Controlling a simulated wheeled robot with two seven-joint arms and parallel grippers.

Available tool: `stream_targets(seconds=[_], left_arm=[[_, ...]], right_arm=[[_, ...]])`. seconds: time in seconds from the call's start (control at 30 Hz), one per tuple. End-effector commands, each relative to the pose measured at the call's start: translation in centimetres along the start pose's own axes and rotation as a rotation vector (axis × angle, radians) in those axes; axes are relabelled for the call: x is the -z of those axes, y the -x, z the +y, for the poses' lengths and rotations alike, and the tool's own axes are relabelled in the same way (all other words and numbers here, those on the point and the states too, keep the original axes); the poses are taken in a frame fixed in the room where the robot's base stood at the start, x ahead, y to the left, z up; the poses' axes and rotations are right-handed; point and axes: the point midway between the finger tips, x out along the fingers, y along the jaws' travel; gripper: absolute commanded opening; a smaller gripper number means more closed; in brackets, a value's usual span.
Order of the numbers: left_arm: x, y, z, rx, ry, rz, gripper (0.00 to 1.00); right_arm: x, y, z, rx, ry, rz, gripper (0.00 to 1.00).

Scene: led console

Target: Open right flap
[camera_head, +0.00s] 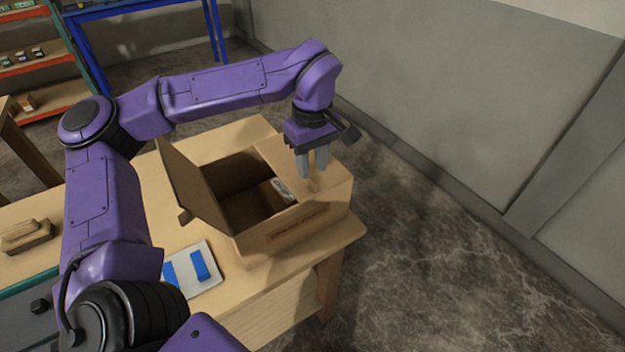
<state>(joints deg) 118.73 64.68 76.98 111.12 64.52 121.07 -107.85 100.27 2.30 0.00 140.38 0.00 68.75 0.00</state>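An open cardboard box (262,240) stands on the wooden table. Its left flap (188,182) stands up, leaning outward to the left. Its right flap (276,155) appears to lie nearly flat along the right side of the opening. A pale item (283,188) shows inside the box, partly hidden. My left gripper (312,172) points down at the right flap, its two grey fingers a little apart with nothing seen between them. I cannot tell whether the fingertips touch the cardboard. My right gripper is out of view.
A white tray (211,263) with blue pieces lies in front of the box on the table (262,283). Wooden blocks (27,236) lie at the far left. A grey wall (455,100) and bare floor are to the right. Shelves (38,65) stand behind left.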

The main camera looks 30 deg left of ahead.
Motion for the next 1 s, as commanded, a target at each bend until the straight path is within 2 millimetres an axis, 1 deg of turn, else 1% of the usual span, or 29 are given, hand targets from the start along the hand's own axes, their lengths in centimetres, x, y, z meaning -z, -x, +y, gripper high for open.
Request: stream_targets(seconds=[0.03, 0.1, 0.23, 0.37, 0.57, 0.67, 0.7, 1.0], left_arm=[[0.0, -1.2, -0.1, 0.004, 0.000, -0.003, 0.34], [0.0, -2.6, -0.1, 0.004, 0.000, -0.002, 0.34], [0.0, -4.3, 0.0, 0.002, 0.001, -0.001, 0.34], [0.0, -4.9, 0.0, -0.001, 0.001, -0.001, 0.34], [0.0, -5.0, 0.0, -0.001, 0.001, 0.000, 0.34], [0.0, -5.0, 0.0, -0.001, 0.001, 0.000, 0.05], [0.0, -5.0, 0.0, -0.001, 0.001, 0.000, 0.00], [-0.1, -4.7, 0.2, -0.001, -0.004, 0.000, 0.00]], right_arm=[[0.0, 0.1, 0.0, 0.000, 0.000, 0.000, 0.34], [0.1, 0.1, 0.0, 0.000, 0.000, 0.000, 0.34], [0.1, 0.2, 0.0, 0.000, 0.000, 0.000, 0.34], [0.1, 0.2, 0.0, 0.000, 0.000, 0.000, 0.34], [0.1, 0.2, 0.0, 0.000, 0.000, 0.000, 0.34], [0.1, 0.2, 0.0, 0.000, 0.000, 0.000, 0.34], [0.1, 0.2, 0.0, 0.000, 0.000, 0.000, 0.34], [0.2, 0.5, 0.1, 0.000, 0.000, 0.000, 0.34]])
